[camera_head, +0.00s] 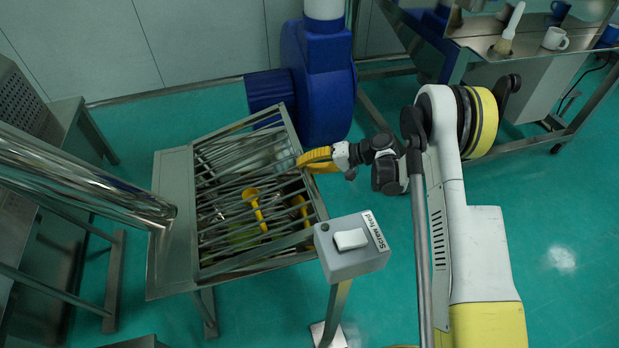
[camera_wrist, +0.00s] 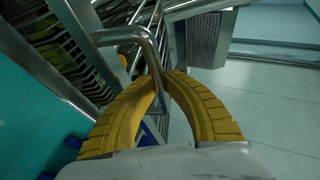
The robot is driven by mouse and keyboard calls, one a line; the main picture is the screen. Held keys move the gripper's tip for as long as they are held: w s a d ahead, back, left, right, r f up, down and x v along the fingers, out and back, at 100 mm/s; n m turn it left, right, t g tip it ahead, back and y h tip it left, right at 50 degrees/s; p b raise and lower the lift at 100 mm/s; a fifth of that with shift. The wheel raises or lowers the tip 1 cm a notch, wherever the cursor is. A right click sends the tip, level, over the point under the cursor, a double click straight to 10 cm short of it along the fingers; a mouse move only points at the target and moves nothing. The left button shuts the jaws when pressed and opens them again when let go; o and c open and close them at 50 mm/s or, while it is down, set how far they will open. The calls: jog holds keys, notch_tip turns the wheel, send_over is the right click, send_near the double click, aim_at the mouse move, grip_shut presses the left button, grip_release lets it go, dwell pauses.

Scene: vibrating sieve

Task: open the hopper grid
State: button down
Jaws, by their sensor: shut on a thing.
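The hopper grid (camera_head: 229,188) is a metal frame with bars over the steel hopper (camera_head: 173,220), left of centre in the head view. Its right side looks raised, with a narrow wedge between its front edge and the hopper rim. My gripper (camera_head: 307,158) is at the grid's right edge. In the wrist view my gripper's yellow fingers (camera_wrist: 160,77) are closed around the bent metal handle (camera_wrist: 150,52) of the grid. The far side of the handle is hidden by the fingers. A yellow scoop-like thing (camera_head: 255,205) shows between the bars, inside the hopper.
A grey "Screw feed" switch box (camera_head: 350,247) stands on a post at the hopper's front right. A blue machine (camera_head: 325,75) stands behind. A shiny pipe (camera_head: 80,180) crosses from the left. A table with a brush (camera_head: 508,32) and mug (camera_head: 554,39) is back right.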

jog(key=s+a+r+n+h+p, duration=0.1)
jog(key=s+a+r+h+p, duration=0.15)
jog(key=a+r+p, duration=0.45)
jog(key=s+a+r+n+h+p, duration=0.15)
jog(key=a+r+h+p, duration=0.25)
jog(key=a+r, duration=0.65)
jog(key=s+a+r+t+h+p, duration=0.1)
jog(key=s+a+r+h, duration=0.1)
jog(key=a, duration=0.5)
jog(key=s+a+r+h+p, duration=0.1)
jog(key=s+a+r+h, duration=0.1)
jog(key=a, duration=0.5)
jog(key=s+a+r+t+h+p, duration=0.1)
jog(key=s+a+r+h, duration=0.1)
jog(key=a+r, duration=0.3)
jog(key=shift+s+a+t+p, duration=0.35)
jog(key=shift+s+a, duration=0.3)
jog(key=shift+a, duration=0.6)
jog(key=shift+n, duration=0.25)
jog(key=c, duration=1.4)
grip_release()
